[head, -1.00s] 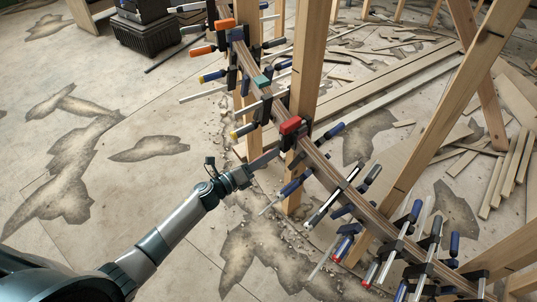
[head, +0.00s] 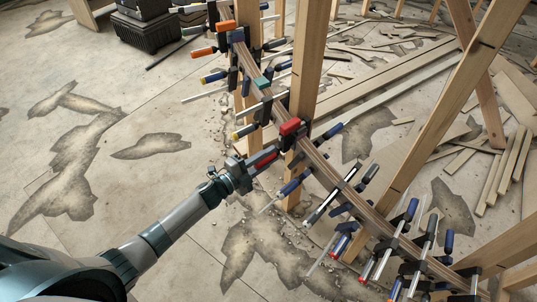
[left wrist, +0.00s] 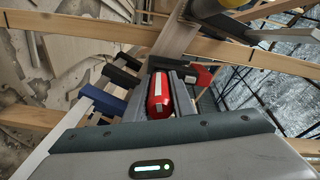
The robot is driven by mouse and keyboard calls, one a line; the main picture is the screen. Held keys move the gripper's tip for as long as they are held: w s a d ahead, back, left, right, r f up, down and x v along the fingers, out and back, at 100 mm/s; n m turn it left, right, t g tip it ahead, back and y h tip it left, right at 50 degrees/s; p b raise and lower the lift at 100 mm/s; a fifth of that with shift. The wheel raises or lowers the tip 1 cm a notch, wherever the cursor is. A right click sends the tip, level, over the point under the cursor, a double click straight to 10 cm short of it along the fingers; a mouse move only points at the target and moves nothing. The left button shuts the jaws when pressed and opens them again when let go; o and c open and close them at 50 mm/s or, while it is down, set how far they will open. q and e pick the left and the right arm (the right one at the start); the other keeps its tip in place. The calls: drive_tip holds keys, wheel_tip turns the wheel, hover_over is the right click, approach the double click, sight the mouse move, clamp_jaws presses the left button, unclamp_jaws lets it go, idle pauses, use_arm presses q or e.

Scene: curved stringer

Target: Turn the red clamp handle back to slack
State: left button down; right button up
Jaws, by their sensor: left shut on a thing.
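The red clamp handle (head: 264,157) lies along the near side of the curved stringer (head: 318,166). It belongs to the clamp with the red head (head: 291,127). My left gripper (head: 266,156) comes in from the lower left and is shut around this handle. In the left wrist view the red handle (left wrist: 159,95), with a pale stripe on it, sits between my two grey fingers (left wrist: 160,98). The far end of the handle and its screw are hard to make out. My right gripper is in neither view.
Several other clamps with blue, orange and yellow-tipped handles line the stringer on both sides, including a blue handle (head: 290,187) close by. Wooden posts (head: 305,70) stand right behind it.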

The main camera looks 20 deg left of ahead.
use_arm(q)
drive_tip(key=n+p, duration=0.1)
drive_tip(key=n, duration=0.5)
drive_tip(key=shift+n, duration=0.3)
drive_tip(key=n+p, duration=0.1)
drive_tip(key=n, duration=0.2)
drive_tip(key=shift+f+n, duration=0.1)
drive_tip(key=shift+n, duration=1.1)
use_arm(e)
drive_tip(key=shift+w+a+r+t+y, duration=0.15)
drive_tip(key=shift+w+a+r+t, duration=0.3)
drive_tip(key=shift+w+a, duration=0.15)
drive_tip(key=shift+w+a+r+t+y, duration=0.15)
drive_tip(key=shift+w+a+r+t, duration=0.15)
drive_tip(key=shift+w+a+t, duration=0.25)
use_arm(q)
drive_tip(key=c, duration=1.5)
unclamp_jaws()
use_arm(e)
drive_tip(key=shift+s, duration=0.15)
use_arm(q)
drive_tip(key=shift+s, duration=0.15)
